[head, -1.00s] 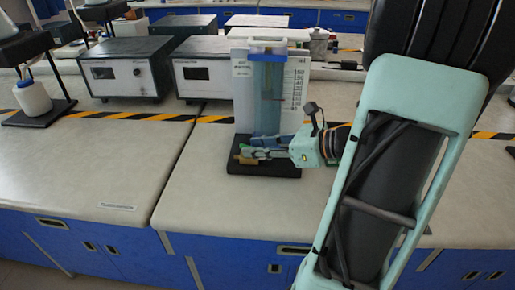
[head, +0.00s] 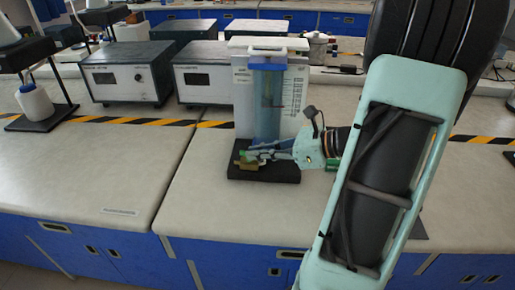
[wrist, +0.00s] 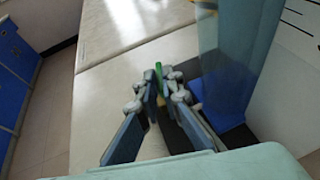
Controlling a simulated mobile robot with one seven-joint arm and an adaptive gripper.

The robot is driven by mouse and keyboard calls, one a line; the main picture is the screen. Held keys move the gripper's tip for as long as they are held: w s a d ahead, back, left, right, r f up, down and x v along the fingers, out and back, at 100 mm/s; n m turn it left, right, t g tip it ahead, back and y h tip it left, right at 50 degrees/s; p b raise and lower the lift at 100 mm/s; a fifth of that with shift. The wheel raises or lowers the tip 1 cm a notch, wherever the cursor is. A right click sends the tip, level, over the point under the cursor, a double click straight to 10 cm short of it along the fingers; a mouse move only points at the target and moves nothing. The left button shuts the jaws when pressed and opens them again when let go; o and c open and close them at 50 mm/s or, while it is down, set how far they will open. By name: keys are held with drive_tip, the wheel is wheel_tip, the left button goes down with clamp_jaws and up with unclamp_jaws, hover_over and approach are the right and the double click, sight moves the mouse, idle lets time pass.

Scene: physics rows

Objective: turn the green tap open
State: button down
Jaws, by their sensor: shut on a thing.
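The green tap handle (head: 244,154) sits low at the front left of the apparatus, by a brass-coloured valve body (head: 247,163). The green handle also shows in the wrist view (wrist: 158,72), between the far ends of my fingers. My gripper (head: 256,152) reaches in from the right, nearly level, and is shut on the tap handle. In the wrist view its two fingers (wrist: 160,88) close around the handle. A tall clear blue-tinted column (head: 267,100) rises behind the tap, in front of a white scale panel (head: 295,95). The fingers partly hide the valve.
The column stands on a black base (head: 285,174) on the pale bench (head: 215,190). Two grey instrument boxes (head: 125,72) are at the back left. A white bottle (head: 35,102) on a black stand is at far left. The bench front is clear.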

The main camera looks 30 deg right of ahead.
drive_tip(key=shift+w+d+r+n+g+y+p, duration=0.15)
drive_tip(key=shift+w+r+n+g+y+p, duration=0.05)
drive_tip(key=shift+n+g+y+p, duration=0.65)
drive_tip(key=shift+f+n+g+p, duration=0.15)
drive_tip(key=shift+n+g+p, duration=0.3)
drive_tip(key=shift+n+p, duration=0.2)
drive_tip(key=shift+d+y, duration=0.1)
drive_tip(key=shift+y, duration=0.15)
drive_tip(key=c, duration=2.1)
unclamp_jaws()
drive_tip(key=v, duration=1.2)
drive_tip(key=shift+w, duration=0.2)
